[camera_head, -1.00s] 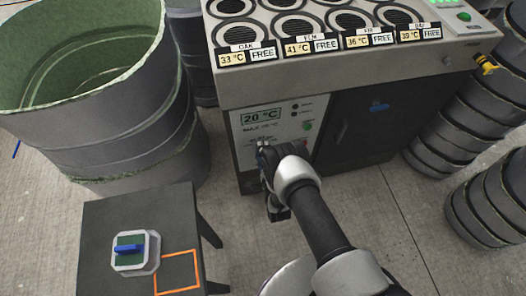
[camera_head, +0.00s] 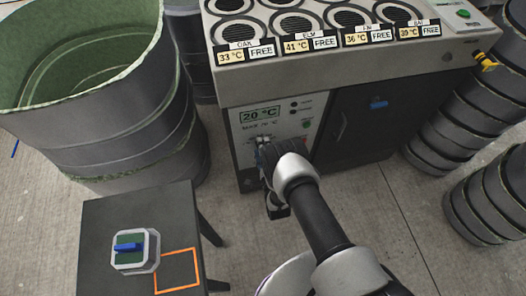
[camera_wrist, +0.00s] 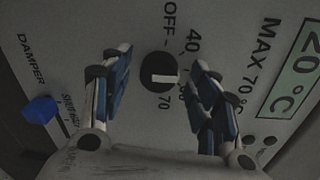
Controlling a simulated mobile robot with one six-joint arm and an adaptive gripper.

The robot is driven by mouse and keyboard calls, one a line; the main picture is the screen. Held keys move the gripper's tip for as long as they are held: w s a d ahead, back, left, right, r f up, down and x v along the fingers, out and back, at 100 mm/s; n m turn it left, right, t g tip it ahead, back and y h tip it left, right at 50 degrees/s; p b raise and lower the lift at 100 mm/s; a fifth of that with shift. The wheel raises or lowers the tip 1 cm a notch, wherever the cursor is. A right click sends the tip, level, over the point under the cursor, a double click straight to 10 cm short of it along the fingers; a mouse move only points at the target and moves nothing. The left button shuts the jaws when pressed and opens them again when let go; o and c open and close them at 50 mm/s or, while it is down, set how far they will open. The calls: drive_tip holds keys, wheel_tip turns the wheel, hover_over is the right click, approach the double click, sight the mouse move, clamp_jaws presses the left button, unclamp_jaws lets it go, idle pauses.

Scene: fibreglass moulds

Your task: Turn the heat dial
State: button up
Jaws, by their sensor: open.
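The heat dial (camera_wrist: 160,73) is a round black knob with a white bar, on the pale control panel. In the wrist view it lies between my two open fingers, a little beyond their tips, with a gap on each side. OFF, 40 and 70 are printed around it. My gripper (camera_wrist: 159,85) is open and empty. In the head view my gripper (camera_head: 262,152) is in front of the panel (camera_head: 247,150) and hides the dial. The display (camera_head: 260,114) reads 20 °C, with MAX 70 °C below it.
A blue damper knob (camera_wrist: 40,109) sits to the left in the wrist view. A dark cabinet door (camera_head: 365,125) is right of the panel. A small table (camera_head: 100,215) with a blue-handled switch box (camera_head: 135,250) and a big drum (camera_head: 100,130) stand left.

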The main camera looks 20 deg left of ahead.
drive_tip(key=v, duration=1.2)
